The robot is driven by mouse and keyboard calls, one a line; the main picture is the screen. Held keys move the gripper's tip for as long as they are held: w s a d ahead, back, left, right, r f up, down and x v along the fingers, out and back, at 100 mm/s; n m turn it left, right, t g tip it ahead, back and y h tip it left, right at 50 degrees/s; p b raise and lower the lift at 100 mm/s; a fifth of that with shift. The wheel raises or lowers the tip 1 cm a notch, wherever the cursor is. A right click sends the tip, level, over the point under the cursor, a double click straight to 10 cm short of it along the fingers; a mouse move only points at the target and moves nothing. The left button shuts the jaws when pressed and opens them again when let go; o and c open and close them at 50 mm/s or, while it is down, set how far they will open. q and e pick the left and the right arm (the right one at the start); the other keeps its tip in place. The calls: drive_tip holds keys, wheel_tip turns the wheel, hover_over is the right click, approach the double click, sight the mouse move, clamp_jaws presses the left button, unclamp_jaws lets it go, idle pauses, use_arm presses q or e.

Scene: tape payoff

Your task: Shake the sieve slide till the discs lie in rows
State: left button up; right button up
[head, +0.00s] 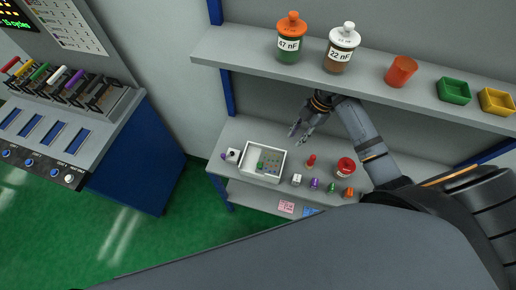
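A white open tray (285,156), which may be the sieve slide, sits on the grey bench below the shelf. Inside it are a grey plate (270,164) with small coloured spots and a green piece (261,164). The spots are too small to tell whether they are discs in rows. A white block with a dark spot and a purple end (232,156) is at the tray's left side. My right gripper (300,131) is above the bench, up and right of the tray and apart from it, with its fingers spread and empty. My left gripper is not in view.
Right of the tray stand a red peg (311,160), a red-and-white round container (346,167) and several small coloured pieces. The shelf (235,50) above carries two jars, an orange cup (401,71) and green and yellow bins. A lever console (75,125) stands at left.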

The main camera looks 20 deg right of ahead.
drive_tip(key=a, duration=0.1)
drive_tip(key=s+a+p, duration=0.1)
drive_tip(key=a, duration=0.1)
drive_tip(key=s+a+r+p, duration=0.1)
drive_tip(key=a, duration=0.1)
drive_tip(key=shift+s+a, duration=0.1)
drive_tip(key=shift+s, duration=0.1)
drive_tip(key=p, duration=0.2)
approach(260, 165)
drive_tip(key=x, duration=0.2)
drive_tip(key=shift+w+f, duration=0.15)
drive_tip(key=shift+f, duration=0.15)
drive_tip(key=x, duration=0.1)
drive_tip(key=p+x, duration=0.1)
drive_tip(key=x, duration=0.1)
drive_tip(key=shift+s+a, duration=0.2)
drive_tip(key=shift+a, duration=0.15)
drive_tip(key=shift+x, duration=0.85)
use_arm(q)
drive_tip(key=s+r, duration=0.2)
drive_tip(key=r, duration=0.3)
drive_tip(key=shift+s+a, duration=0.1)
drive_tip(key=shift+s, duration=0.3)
use_arm(e)
drive_tip(key=shift+d+f, duration=0.1)
drive_tip(key=shift+f, duration=0.3)
clamp_jaws()
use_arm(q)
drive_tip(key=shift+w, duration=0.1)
